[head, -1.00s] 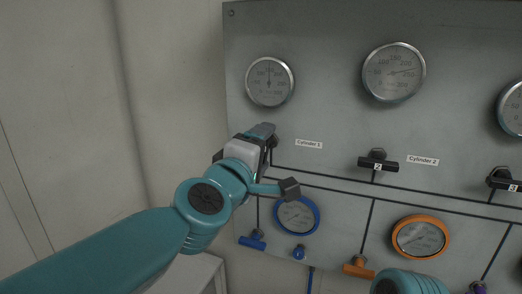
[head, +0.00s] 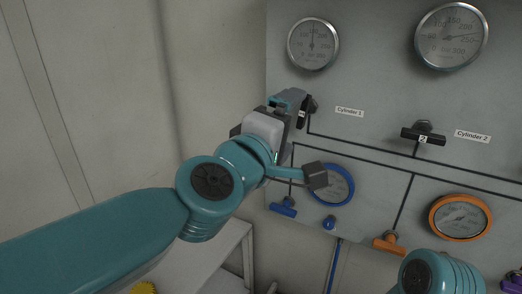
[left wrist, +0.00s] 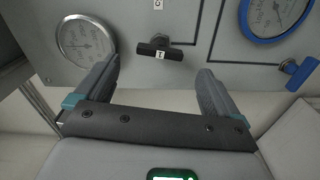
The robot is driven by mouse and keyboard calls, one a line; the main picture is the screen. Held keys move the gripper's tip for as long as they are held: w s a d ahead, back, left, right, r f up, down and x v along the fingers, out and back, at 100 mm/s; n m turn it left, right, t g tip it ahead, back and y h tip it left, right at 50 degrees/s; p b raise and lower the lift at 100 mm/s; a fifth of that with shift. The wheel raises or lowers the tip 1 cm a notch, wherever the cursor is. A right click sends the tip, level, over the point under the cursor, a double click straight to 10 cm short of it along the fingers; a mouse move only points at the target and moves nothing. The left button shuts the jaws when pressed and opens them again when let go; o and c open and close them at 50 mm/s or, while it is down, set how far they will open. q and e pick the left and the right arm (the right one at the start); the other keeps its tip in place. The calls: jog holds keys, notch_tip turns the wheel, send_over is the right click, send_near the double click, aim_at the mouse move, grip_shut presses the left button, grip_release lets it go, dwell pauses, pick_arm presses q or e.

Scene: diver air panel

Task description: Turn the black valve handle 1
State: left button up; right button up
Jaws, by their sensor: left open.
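Black valve handle 1 (left wrist: 160,49) is a dark bar with a white number tag on a stem from the grey panel. In the left wrist view it lies crosswise just beyond the fingertips, in the gap between them, with no finger clearly touching it. My left gripper (left wrist: 158,76) is open and empty. In the head view the left gripper (head: 292,102) is at the panel's left part, in front of handle 1, and hides most of it; only the dark knob (head: 312,104) shows beside it. My right gripper is not in view.
The panel (head: 370,85) carries a gauge (head: 313,44) above handle 1, a blue-rimmed gauge (head: 338,186) and blue valve (head: 283,207) below it. Black handle 2 (head: 423,136) is to the right. A white table (head: 215,258) stands below left. The wall left of the panel is bare.

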pick_arm(q)
jog(key=v, duration=1)
jog(key=shift+s+a+p, duration=0.25)
jog(key=shift+s+p, duration=0.05)
jog(key=shift+p, duration=0.05)
